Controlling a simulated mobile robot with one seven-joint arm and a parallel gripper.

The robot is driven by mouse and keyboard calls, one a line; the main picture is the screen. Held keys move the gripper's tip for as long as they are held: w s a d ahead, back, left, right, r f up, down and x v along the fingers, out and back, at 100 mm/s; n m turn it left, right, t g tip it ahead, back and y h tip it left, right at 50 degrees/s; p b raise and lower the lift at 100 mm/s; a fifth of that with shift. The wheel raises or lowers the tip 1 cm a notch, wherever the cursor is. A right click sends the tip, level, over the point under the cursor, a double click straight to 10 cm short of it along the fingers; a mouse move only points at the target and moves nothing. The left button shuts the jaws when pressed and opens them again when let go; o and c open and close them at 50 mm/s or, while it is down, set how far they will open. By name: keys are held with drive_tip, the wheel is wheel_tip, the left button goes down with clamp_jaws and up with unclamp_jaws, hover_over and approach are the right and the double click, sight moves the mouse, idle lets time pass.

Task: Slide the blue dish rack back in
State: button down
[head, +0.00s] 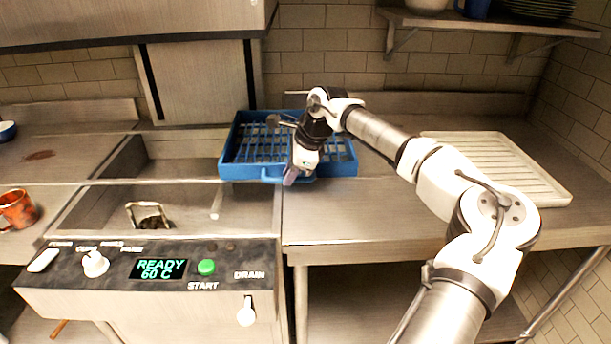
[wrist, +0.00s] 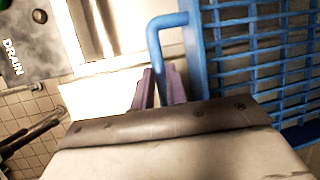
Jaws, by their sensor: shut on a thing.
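The blue dish rack (head: 340,168) sits at the back of the metal counter, partly over the dishwasher's open bay on its left and partly on the counter to the right. It also shows along the right of the wrist view (wrist: 265,70). A blue bar handle (wrist: 154,42) stands out from its front wall. My gripper (head: 290,180) is at the rack's front side. In the wrist view its purple fingers (wrist: 158,88) are shut on the handle, one on each side. My arm hides part of the rack's right half in the head view.
The dishwasher panel (head: 160,268) reads READY 60 C, with a green start button (head: 206,267). A cream ribbed drainboard (head: 500,165) lies on the right. An orange mug (head: 17,209) stands at far left. A wall shelf (head: 480,22) hangs at upper right. The front counter is clear.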

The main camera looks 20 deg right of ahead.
drive_tip(key=w+a+b, duration=0.1)
drive_tip(key=w+a, duration=0.3)
drive_tip(key=a, duration=1)
drive_tip(key=w+a, duration=0.4)
drive_tip(key=a, duration=1)
drive_tip(key=shift+a+b, duration=0.35)
drive_tip(key=shift+b, duration=0.05)
drive_tip(key=shift+w, duration=0.1)
drive_tip(key=c, duration=1.4)
unclamp_jaws()
drive_tip(key=b+v, duration=0.1)
drive_tip(key=v, duration=0.6)
drive_tip(key=shift+r, duration=0.2)
drive_tip(key=shift+d, duration=0.15)
